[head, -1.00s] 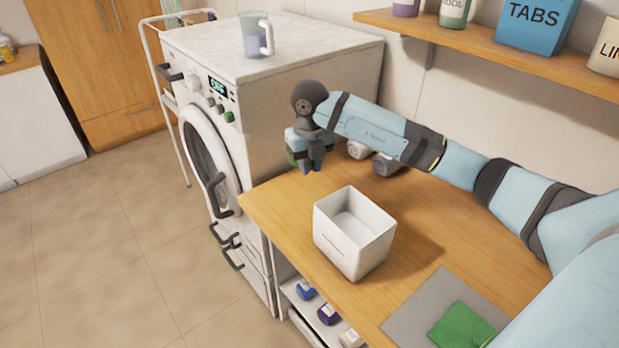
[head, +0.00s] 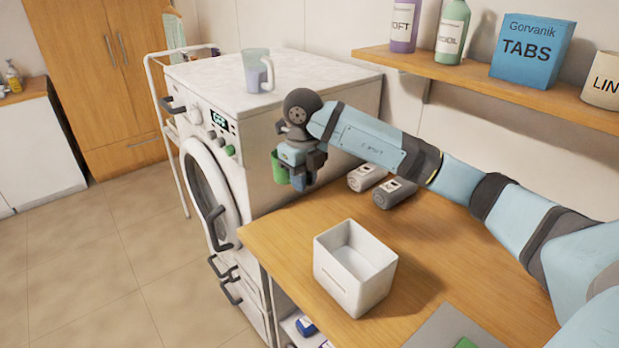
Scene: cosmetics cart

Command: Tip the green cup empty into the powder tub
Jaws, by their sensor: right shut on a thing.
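The green cup (head: 279,168) is held in my right gripper (head: 298,178), above the back left part of the wooden counter, near the washing machine's side. My right gripper is shut on it, and the gripper and hand hide much of the cup. Its contents cannot be seen. The powder tub (head: 345,291), a white open-topped square box, stands upright on the counter, in front of the gripper and a little to its right. The cup is apart from the tub. My left gripper is not in view.
Two grey rolled items (head: 395,193) lie behind the tub. A washing machine (head: 300,97) with a clear mug (head: 257,72) on top stands to the left. A shelf (head: 480,80) with bottles and boxes hangs above the counter.

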